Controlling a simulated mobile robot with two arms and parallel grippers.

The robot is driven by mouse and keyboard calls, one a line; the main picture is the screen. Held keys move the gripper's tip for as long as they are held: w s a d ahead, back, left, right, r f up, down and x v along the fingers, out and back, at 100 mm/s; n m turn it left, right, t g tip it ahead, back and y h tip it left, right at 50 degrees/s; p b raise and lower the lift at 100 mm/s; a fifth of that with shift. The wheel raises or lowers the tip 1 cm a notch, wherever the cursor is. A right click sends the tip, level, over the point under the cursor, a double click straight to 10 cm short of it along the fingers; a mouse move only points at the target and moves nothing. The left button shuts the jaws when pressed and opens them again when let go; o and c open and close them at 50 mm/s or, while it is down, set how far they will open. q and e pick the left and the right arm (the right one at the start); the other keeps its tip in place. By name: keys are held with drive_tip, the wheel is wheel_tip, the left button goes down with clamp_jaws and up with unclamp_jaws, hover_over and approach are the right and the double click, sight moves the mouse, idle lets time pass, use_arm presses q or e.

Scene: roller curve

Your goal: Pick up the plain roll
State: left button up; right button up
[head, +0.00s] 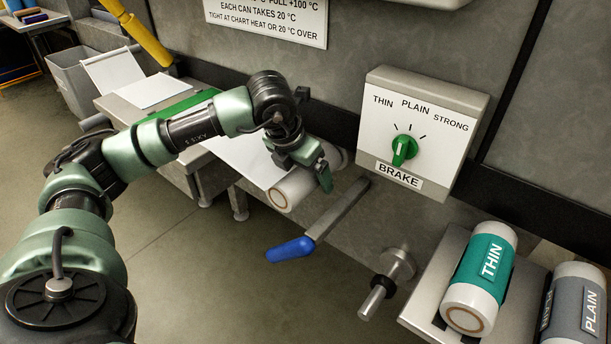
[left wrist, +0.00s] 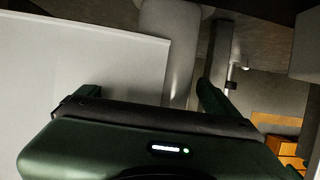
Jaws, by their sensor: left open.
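The plain roll (head: 580,310) has a grey sleeve lettered PLAIN and lies at the right edge of the head view, cut off by the frame. My left gripper (head: 304,172) is far to its left, open, over an unlabelled white roll (head: 292,189) at the end of the machine. In the left wrist view the open fingers (left wrist: 150,92) stand apart, with a pale rounded shape between and beyond them. I cannot tell whether they touch that roll. My right gripper is not in view.
The thin roll (head: 481,275), teal-sleeved, lies beside the plain roll on a grey shelf (head: 424,308). A brake box (head: 420,130) has a green knob pointing up near PLAIN. A blue-handled lever (head: 290,249) and a metal spindle (head: 376,295) stick out below it.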

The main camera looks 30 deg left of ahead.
use_arm(q)
drive_tip(key=c, duration=1.7)
drive_tip(key=shift+r, duration=0.1)
clamp_jaws()
drive_tip(key=shift+a+r, duration=0.1)
